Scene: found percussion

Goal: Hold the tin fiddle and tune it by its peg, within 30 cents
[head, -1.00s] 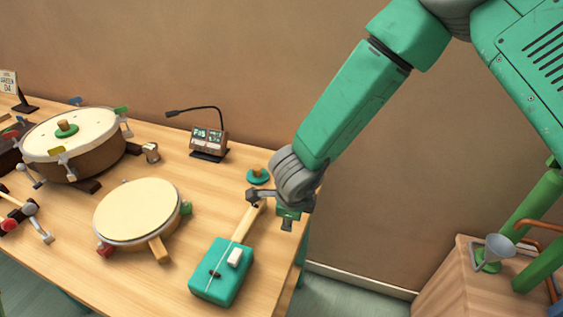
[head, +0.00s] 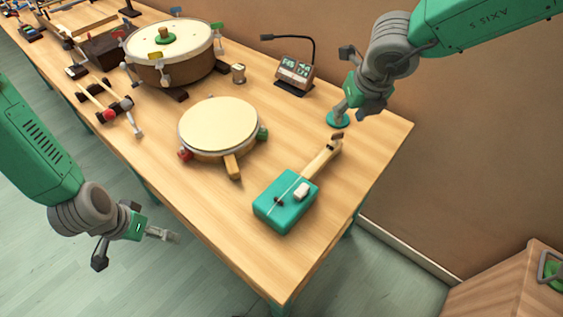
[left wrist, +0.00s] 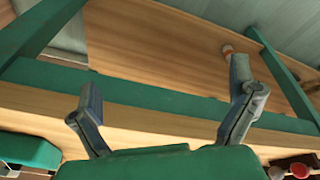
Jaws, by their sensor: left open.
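The tin fiddle, with a teal box body (head: 280,208), a pale neck (head: 318,162) and a dark piece at its head end (head: 337,137), lies on the table near the right edge. A white block sits on its body. My left gripper (head: 130,240) is open and empty, off the table's front edge at lower left. Its two spread fingers show in the left wrist view (left wrist: 165,112).
A device with small displays and a gooseneck (head: 295,74) stands at the back. A round pale drum (head: 218,128) is left of the fiddle, a larger drum (head: 170,52) farther back. A green disc (head: 338,119) lies below my right gripper. Table is bare right of the fiddle.

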